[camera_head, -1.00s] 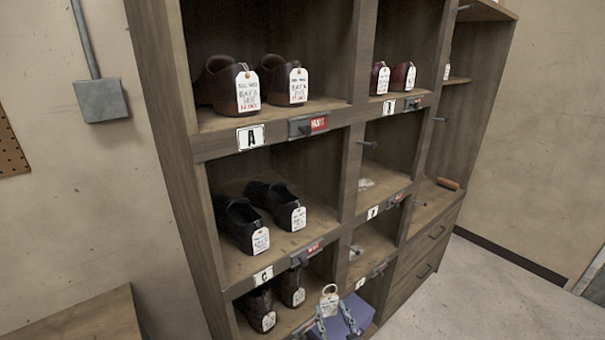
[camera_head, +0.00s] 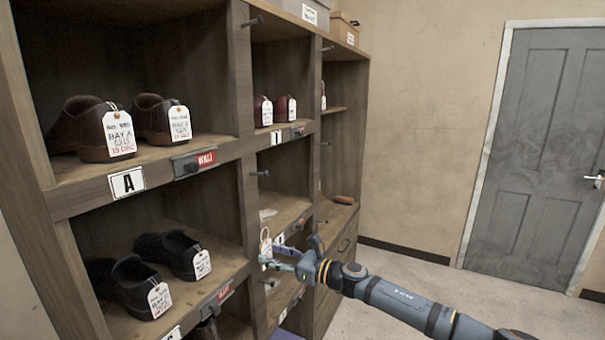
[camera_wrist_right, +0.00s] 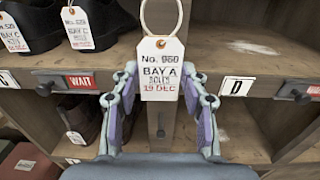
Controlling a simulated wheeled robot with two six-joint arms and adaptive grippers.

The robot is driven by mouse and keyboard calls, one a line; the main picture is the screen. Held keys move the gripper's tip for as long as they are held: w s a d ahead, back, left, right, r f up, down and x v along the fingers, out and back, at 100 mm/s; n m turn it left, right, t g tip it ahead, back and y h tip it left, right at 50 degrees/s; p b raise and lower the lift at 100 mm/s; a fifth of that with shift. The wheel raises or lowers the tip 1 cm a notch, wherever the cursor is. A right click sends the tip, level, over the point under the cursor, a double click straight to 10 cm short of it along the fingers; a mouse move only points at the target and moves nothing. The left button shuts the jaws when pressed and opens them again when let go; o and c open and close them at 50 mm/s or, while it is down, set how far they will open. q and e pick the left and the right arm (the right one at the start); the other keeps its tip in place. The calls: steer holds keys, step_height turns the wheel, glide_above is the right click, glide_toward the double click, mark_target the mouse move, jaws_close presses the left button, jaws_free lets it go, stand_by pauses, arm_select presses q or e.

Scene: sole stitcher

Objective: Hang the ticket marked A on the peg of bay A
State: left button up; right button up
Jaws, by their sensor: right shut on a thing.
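My right gripper (camera_head: 277,263) reaches in from the right in the head view and is in front of the shelf unit's middle column. It is shut on a white ticket, which shows in the right wrist view (camera_wrist_right: 160,80) between the two fingertips (camera_wrist_right: 160,88). The ticket reads "No. 960, BAY A, SOLES, 19 DEC" and has a ring (camera_wrist_right: 160,14) at its top. Bay A, with its label plate A (camera_head: 127,182), is up and left of the gripper. My left gripper is not in view.
Brown shoes with tags (camera_head: 118,134) stand in bay A. Black shoes (camera_head: 140,285) stand in the bay below. Other pegs, such as one on the upright (camera_head: 260,174), stick out from the shelf front. Open floor and a grey door (camera_head: 530,150) are at right.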

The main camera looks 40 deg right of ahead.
steer(key=w+d+r+h+b, duration=0.1)
steer(key=d+r, duration=0.3)
steer(key=r, duration=0.8)
steer(key=d+r, duration=0.4)
steer(key=r, duration=0.9)
steer(key=s+a+r+m+h, duration=0.1)
steer(key=s+a+r, duration=0.15)
steer(key=r, duration=0.65)
steer(key=s+a+r+m+t+h+b, duration=0.15)
steer(key=s+r, duration=0.25)
steer(key=r, duration=0.5)
steer(key=s+a+r+m+h, duration=0.1)
steer(key=s+a+r+h, duration=0.15)
steer(key=r, duration=0.65)
steer(key=shift+y, duration=0.4)
steer(key=w+p, duration=0.3)
steer(key=p, duration=0.2)
steer(key=w+a+f+p, duration=0.1)
steer(key=w+p, duration=0.2)
steer(key=p, duration=0.3)
steer(key=w+a+p, duration=0.1)
steer(key=w+p, duration=0.2)
steer(key=p, duration=0.2)
steer(key=shift+w+a+f+p, duration=0.15)
steer(key=shift+a+f+p, duration=0.1)
steer(key=shift+p, duration=0.15)
steer(key=shift+w+f+p, duration=0.15)
steer(key=shift+f+p, duration=0.1)
steer(key=shift+p, duration=0.05)
